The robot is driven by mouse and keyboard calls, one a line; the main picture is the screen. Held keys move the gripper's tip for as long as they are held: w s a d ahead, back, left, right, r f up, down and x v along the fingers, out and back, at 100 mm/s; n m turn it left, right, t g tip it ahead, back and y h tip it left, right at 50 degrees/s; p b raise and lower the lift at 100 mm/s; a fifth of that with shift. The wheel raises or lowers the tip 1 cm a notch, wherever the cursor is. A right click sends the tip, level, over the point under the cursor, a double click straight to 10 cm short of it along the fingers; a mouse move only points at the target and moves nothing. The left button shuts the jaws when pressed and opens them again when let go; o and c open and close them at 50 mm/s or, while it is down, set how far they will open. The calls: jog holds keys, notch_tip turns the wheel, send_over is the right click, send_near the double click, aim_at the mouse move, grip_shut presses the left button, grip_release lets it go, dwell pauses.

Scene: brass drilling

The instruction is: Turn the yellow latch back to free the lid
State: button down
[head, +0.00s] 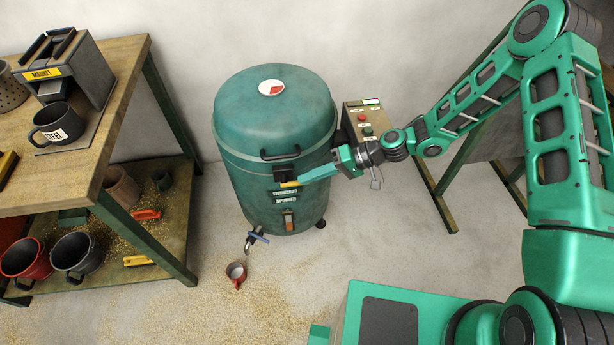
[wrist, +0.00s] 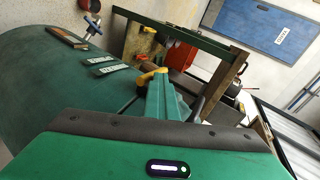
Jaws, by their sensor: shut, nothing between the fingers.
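A green drum (head: 262,185) stands on the floor with its domed lid (head: 300,95) down on it. The yellow latch (head: 289,184) shows on the drum's front, just below a dark block under the black lid handle (head: 281,155). My gripper (head: 303,180) is shut and empty, its fingertips at the latch's right end. In the wrist view the shut fingers (wrist: 163,84) reach towards the yellow latch (wrist: 148,77), which shows just left of their tips. I cannot tell whether they touch. Part of the latch is hidden by the dark block or the fingers.
A control box (head: 366,120) stands right behind the drum. A workbench (head: 105,165) stands at the left.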

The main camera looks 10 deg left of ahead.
jog(key=a+r+v, duration=0.1)
jog(key=r+v, duration=0.1)
jog(key=v, duration=0.9)
jog(key=shift+s+d+r, duration=0.25)
jog(key=shift+d, duration=0.15)
